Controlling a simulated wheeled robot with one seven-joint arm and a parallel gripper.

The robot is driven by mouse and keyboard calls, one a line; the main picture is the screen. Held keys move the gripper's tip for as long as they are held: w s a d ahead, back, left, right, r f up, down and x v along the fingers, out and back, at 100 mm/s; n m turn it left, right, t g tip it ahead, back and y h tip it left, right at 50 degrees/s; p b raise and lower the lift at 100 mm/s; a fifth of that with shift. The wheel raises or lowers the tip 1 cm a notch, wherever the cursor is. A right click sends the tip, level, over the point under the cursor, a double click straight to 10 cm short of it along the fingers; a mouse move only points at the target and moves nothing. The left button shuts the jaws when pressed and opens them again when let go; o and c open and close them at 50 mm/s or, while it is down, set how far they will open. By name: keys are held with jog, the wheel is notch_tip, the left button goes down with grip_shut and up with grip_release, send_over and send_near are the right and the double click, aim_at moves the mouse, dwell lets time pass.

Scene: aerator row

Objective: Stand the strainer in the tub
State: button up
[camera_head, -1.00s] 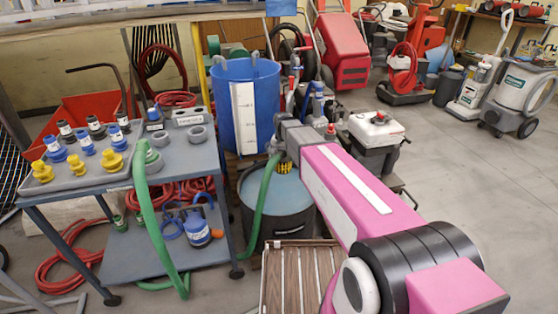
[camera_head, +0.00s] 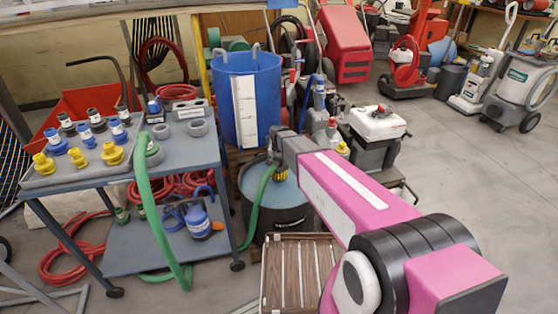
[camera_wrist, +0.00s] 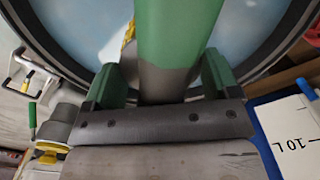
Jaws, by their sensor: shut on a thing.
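The tub (camera_head: 278,222) is dark and round and holds pale blue water, in the middle of the head view. Its dark rim also arcs across the top of the wrist view (camera_wrist: 40,45). The yellow strainer (camera_head: 280,174) is over the tub's opening, beneath my gripper (camera_head: 277,157). I cannot tell whether it touches the water. A green hose (camera_head: 144,205) loops from the cart to it. In the wrist view my gripper (camera_wrist: 162,85) is shut around the grey sleeve below the green hose (camera_wrist: 178,35). Only a yellow sliver of the strainer (camera_wrist: 130,33) shows there.
A blue barrel (camera_head: 223,105) with a white scale stands behind the tub. A grey cart (camera_head: 187,150) with couplings is at left. A slatted wooden platform (camera_head: 281,275) lies in front, and a pump unit (camera_head: 378,125) stands at right. Open floor lies further right.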

jog(key=shift+f, duration=17)
jog(key=shift+f, duration=0.6)
jog(key=o, duration=1)
